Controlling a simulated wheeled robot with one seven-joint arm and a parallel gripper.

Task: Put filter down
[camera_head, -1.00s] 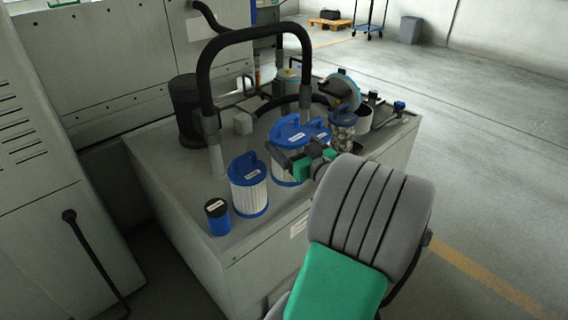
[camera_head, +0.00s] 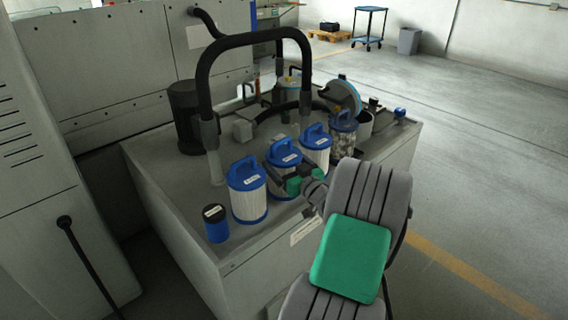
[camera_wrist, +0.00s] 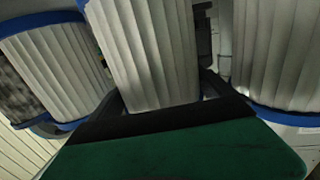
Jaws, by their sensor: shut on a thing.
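My gripper (camera_head: 290,177) is shut on a white pleated filter (camera_head: 281,157) with a blue top, handle and base rim. I hold it upright, in line with the other filters on the grey cabinet top (camera_head: 165,165). Its base is partly hidden by my gripper, so I cannot tell whether it touches the surface. In the wrist view the held filter (camera_wrist: 150,50) fills the middle, between my fingers. A similar filter (camera_head: 247,200) stands to its left and another (camera_head: 316,152) to its right, both close by.
A dark, dirty-looking filter (camera_head: 343,135) stands further right. A small blue can (camera_head: 215,224) is at the front left corner. A black hose (camera_head: 250,38) arches behind the filters, near a black cylinder (camera_head: 187,112). Bare surface lies left of the filters.

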